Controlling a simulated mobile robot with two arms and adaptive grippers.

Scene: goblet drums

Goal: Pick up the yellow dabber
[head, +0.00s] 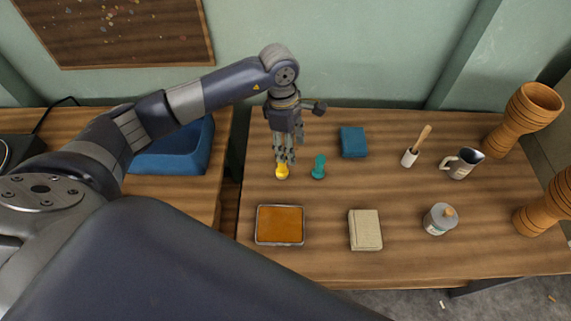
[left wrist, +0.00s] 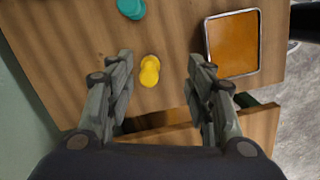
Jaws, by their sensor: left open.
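The yellow dabber (head: 282,172) stands on the wooden table near its left side. My left gripper (head: 286,155) is right above it in the head view, and its fingers hide the dabber's upper part. In the left wrist view the yellow dabber (left wrist: 149,71) shows between the two spread fingers of the left gripper (left wrist: 158,75), with clear space on both sides. The left gripper is open and empty. My right gripper is in neither view.
A teal dabber (head: 319,167) stands just right of the yellow one. An orange tray (head: 280,225) lies in front, with a beige block (head: 365,230) beside it. A blue block (head: 353,142) is behind. A brush holder (head: 410,157), metal pitcher (head: 462,163) and jar (head: 440,219) stand farther right.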

